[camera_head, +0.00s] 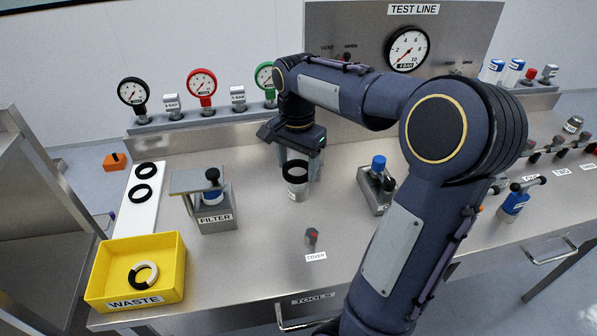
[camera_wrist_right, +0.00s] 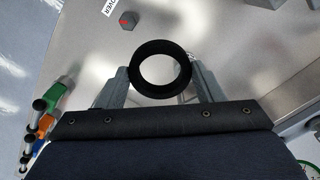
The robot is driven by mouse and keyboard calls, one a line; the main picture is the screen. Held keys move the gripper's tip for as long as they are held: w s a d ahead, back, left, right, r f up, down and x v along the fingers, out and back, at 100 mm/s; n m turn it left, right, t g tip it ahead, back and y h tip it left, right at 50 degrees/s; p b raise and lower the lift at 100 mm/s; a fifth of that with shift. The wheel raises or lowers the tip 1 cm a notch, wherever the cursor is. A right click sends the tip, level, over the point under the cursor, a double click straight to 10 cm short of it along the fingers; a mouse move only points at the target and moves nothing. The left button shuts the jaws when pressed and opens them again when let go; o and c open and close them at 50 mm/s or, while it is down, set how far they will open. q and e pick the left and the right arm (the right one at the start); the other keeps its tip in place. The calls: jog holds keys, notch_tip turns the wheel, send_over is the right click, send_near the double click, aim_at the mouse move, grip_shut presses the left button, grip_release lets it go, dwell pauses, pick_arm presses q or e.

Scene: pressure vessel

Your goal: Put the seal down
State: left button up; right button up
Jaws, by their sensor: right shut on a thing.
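My right gripper (camera_head: 301,160) is shut on a black ring seal (camera_head: 295,171), with its fingers pointing down over the middle of the bench. In the right wrist view the seal (camera_wrist_right: 160,48) sits between the two fingertips (camera_wrist_right: 160,75) as a flat round ring. A small grey metal cup with a label (camera_head: 297,189) shows directly below the seal in the head view. I cannot tell whether the seal touches its rim. Two more black seals (camera_head: 141,193) lie on a white strip (camera_head: 138,220) at the left. My left gripper is not in view.
A yellow waste bin (camera_head: 110,273) with a black-and-white ring (camera_head: 143,275) in it stands front left. The filter block (camera_head: 206,217) is left of the cup. A block with a blue cap (camera_head: 378,163) is to the right. Gauges (camera_head: 202,84) line the back.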

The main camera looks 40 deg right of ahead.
jog(key=w+d+f+p, duration=0.1)
jog(key=w+d+f, duration=0.2)
jog(key=f, duration=0.1)
jog(key=w+d+f+p, duration=0.1)
jog(key=w+d+f, duration=0.3)
jog(key=shift+d+p, duration=0.1)
jog(key=shift+p, duration=0.25)
notch_tip(320, 180, down, 3)
jog(key=shift+f, duration=0.1)
jog(key=shift+f+b, duration=0.35)
jog(key=shift+f, duration=0.35)
jog(key=o, duration=1)
jog(key=shift+c, duration=0.2)
